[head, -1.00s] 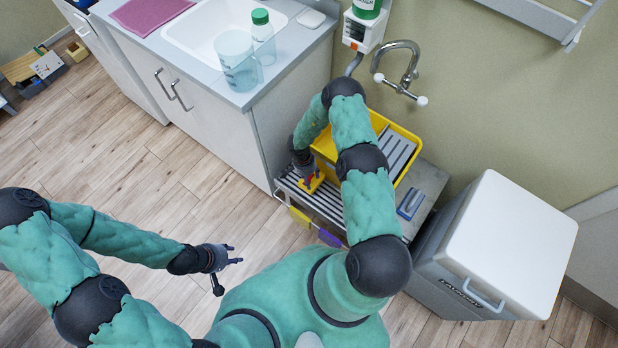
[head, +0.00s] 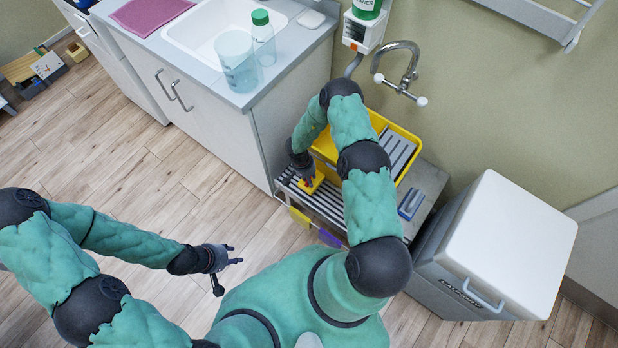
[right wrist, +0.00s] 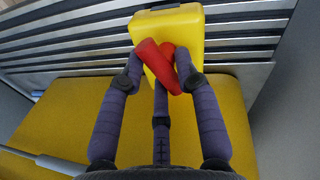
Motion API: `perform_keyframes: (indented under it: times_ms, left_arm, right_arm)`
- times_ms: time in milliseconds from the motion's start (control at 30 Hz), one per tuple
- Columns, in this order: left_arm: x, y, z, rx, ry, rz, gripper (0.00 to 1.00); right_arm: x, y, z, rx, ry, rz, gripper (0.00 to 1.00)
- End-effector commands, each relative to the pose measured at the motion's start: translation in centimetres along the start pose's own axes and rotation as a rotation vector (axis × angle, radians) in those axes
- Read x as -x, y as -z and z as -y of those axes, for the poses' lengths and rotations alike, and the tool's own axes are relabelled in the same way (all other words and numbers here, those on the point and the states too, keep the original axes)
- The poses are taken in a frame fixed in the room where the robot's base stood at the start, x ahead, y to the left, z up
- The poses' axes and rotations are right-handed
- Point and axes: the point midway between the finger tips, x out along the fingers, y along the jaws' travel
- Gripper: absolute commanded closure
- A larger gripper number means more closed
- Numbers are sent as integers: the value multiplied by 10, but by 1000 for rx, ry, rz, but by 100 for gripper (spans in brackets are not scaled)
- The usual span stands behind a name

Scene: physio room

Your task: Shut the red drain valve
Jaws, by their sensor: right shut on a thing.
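The red drain valve (right wrist: 158,65) shows in the right wrist view as a red handle on a yellow block (right wrist: 195,25). The fingers of my right gripper (right wrist: 160,72) are shut on the red handle. In the head view my right gripper (head: 307,174) is at the yellow block (head: 313,187), beside the yellow tub (head: 405,133) on a slatted rack; the red handle is hidden there. My left gripper (head: 235,255) is open and empty over the floor, away from the valve.
A white-lidded grey bin (head: 510,235) stands right of the rack (head: 325,203). A sink cabinet (head: 215,120) stands to the left, with a beaker (head: 238,62) and a green-capped bottle (head: 263,40) on top. A wall tap (head: 408,70) is above the tub.

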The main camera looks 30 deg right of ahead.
Motion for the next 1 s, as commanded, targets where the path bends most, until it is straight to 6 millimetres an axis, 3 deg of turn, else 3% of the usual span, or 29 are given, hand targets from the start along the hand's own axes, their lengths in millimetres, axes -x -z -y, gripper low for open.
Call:
perform_keyframes:
  times_ms: [1000]
  left_arm:
    - [10, 0, -4, 0, 0, 0, 60]
  right_arm:
    - [0, 0, 1, 931, 0, -184, 100]
